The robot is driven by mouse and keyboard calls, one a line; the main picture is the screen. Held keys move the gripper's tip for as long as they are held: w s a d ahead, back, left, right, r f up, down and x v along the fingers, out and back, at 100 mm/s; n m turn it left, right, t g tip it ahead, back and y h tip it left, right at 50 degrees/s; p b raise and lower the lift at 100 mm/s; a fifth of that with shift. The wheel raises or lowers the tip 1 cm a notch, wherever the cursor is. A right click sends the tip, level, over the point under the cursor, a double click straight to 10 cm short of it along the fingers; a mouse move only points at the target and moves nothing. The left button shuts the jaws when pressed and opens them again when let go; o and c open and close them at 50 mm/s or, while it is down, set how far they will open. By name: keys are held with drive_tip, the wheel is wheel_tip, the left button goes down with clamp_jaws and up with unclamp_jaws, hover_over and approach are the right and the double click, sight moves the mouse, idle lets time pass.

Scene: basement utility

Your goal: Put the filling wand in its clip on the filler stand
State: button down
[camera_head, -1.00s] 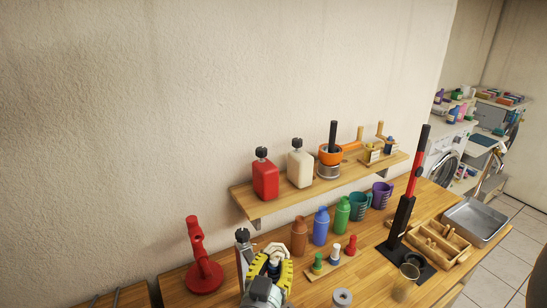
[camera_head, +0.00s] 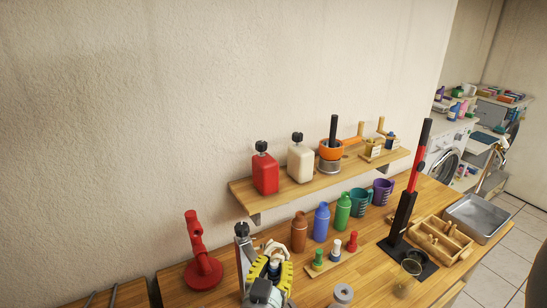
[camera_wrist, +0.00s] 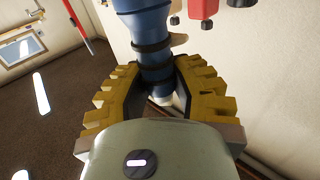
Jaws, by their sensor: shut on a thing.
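My gripper (camera_head: 270,262) is low in the middle of the head view, above the front of the wooden bench. Its yellow toothed fingers are shut around a blue, dark-banded cylinder with a pale end (camera_wrist: 150,55), seen best in the wrist view. I cannot tell for sure that this is the filling wand. A tall black and red stand (camera_head: 404,213) on a black base is on the right of the bench, well apart from my gripper; it may be the filler stand. A red stand (camera_head: 201,262) is on the left. No clip can be made out.
A grey dark-topped object (camera_head: 242,252) is close beside my gripper. Brown, blue and green bottles (camera_head: 321,220), mugs (camera_head: 361,202) and a peg board (camera_head: 333,256) are to the right. A wooden shelf (camera_head: 318,184) with canisters (camera_head: 265,174) overhangs the bench. A divided tray (camera_head: 453,252) lies right.

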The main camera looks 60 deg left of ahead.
drive_tip(key=c, duration=0.8)
unclamp_jaws()
drive_tip(key=shift+o, duration=0.2)
drive_tip(key=shift+f, duration=0.1)
drive_tip(key=v, duration=1.2)
